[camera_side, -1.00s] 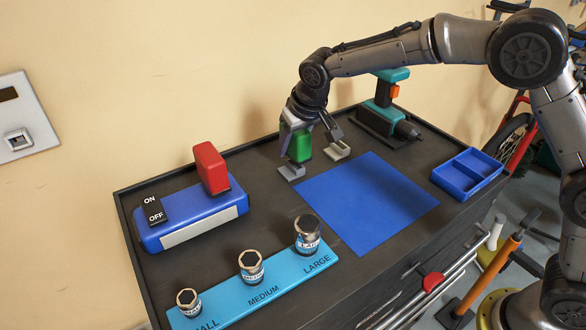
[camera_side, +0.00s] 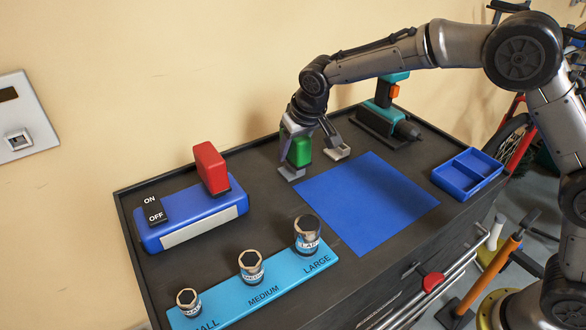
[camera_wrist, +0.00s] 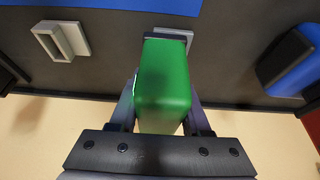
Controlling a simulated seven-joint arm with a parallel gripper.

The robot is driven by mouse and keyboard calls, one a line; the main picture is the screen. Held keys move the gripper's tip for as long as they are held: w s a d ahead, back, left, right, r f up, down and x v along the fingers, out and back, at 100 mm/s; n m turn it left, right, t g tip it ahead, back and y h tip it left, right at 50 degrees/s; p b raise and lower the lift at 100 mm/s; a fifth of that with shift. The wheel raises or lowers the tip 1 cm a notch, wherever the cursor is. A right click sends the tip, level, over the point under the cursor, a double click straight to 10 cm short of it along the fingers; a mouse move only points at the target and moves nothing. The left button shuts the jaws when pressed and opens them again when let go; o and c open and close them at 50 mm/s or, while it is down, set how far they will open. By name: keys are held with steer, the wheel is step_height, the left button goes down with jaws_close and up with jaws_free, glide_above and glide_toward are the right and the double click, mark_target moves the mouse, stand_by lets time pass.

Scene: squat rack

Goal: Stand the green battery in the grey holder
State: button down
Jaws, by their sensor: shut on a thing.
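The green battery (camera_side: 299,152) is upright in my gripper (camera_side: 306,140), which is shut on it. The wrist view shows the battery (camera_wrist: 163,78) between my two fingers (camera_wrist: 161,112). One grey holder (camera_side: 291,173) lies right below the battery; in the wrist view the battery hides most of it and its edge (camera_wrist: 174,32) shows past the battery's far end. I cannot tell whether the battery's lower end is inside it or just above it. A second grey holder (camera_side: 337,152), open and empty, lies to the right; it also shows in the wrist view (camera_wrist: 61,41).
A blue box (camera_side: 192,215) with a red block (camera_side: 211,167) stands to the left. A drill (camera_side: 387,108) stands behind right. A blue mat (camera_side: 366,200) lies in front, with a blue tray (camera_side: 467,173) at right. A socket rack (camera_side: 252,290) is at the front.

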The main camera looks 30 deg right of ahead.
steer(key=shift+f, duration=0.45)
stand_by(0.3)
steer(key=shift+c, duration=1.4)
jaws_free()
steer(key=shift+f, duration=0.15)
steer(key=shift+r, duration=4.6)
steer(key=shift+d, duration=0.1)
